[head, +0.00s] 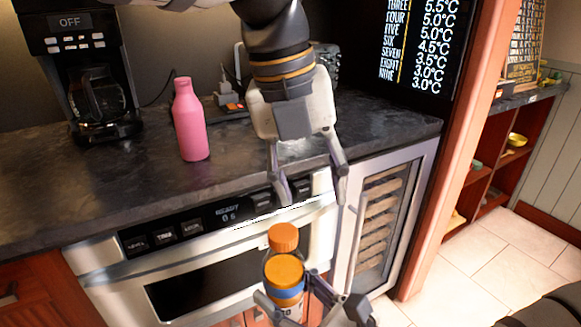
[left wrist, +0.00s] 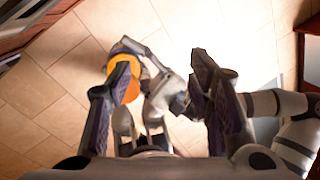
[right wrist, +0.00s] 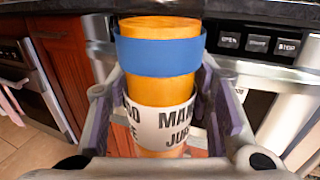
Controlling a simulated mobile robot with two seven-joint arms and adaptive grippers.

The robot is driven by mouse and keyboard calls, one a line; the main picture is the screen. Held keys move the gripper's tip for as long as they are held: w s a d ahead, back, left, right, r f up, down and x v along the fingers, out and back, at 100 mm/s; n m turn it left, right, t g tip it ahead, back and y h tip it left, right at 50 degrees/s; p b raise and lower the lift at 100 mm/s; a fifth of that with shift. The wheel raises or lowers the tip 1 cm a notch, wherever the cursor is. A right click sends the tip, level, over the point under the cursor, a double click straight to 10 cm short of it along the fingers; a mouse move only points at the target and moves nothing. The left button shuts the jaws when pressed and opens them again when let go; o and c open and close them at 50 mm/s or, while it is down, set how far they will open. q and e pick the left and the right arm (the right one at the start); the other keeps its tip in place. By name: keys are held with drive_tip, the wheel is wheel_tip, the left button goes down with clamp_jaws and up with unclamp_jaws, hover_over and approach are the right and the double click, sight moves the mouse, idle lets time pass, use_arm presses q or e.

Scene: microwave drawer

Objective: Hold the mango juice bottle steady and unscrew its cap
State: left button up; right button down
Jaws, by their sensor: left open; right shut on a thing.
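The mango juice bottle (head: 284,272) stands upright in front of the oven, with its orange cap (head: 283,237) on top. In the right wrist view the bottle (right wrist: 165,92) shows a blue band and a white label. My right gripper (head: 292,298) is shut around the bottle's lower body, one finger on each side. My left gripper (head: 312,197) is open and empty, pointing down, above and a little right of the cap, not touching it. In the left wrist view the orange cap (left wrist: 131,90) is partly hidden behind one of my left fingers.
A pink bottle (head: 190,122) and a coffee maker (head: 98,85) stand on the dark counter (head: 60,195). The oven front (head: 190,270) and a glass-door cooler (head: 382,215) are behind the held bottle. Open tiled floor (head: 470,275) lies to the right.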

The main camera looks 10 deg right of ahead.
sight(289, 229)
use_arm(q)
drive_tip(key=s+a+r+m+y, duration=0.1)
drive_tip(key=r, duration=0.1)
drive_tip(key=s+a+r+m+y, duration=0.1)
drive_tip(key=s+a+m, duration=0.1)
drive_tip(key=shift+r+y, duration=0.3)
drive_tip(key=shift+r, duration=0.05)
wheel_tip(289, 229, down, 8)
drive_tip(key=shift+r, duration=0.1)
clamp_jaws()
drive_tip(key=n, duration=0.6)
drive_tip(key=shift+w+d, duration=0.1)
drive_tip(key=n, duration=0.4)
drive_tip(key=shift+r, duration=0.1)
drive_tip(key=n, duration=1)
drive_tip(key=shift+w, duration=0.2)
